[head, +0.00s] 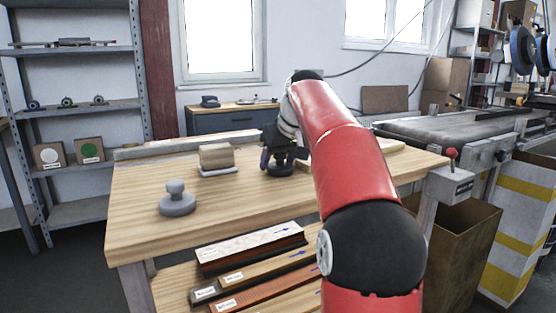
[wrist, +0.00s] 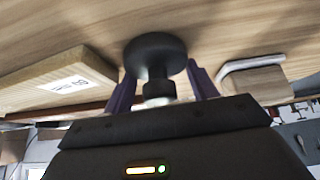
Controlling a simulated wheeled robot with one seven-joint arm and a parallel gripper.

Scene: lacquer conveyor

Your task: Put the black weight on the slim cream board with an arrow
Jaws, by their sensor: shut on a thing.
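The black weight (head: 279,169) has a round disc base and a narrower knob. My gripper (head: 284,156) is shut on its knob, and the wrist view shows the weight (wrist: 154,55) between the two purple fingers. Its base is at or just above the workbench top; I cannot tell whether it touches. A cream-topped board with a blue arrow (head: 250,246) lies on the lower shelf over a dark reddish body. A pale board (wrist: 62,82) with a white label lies on the bench beside the weight; in the head view its end (head: 396,146) shows behind my arm.
A grey weight (head: 177,202) stands at the bench's front left. A wooden block on a pale base (head: 217,159) stands left of my gripper. Brown (head: 262,272) and red-brown (head: 262,297) boards with arrows lie on the lower shelf. A conveyor (head: 440,128) stands at right.

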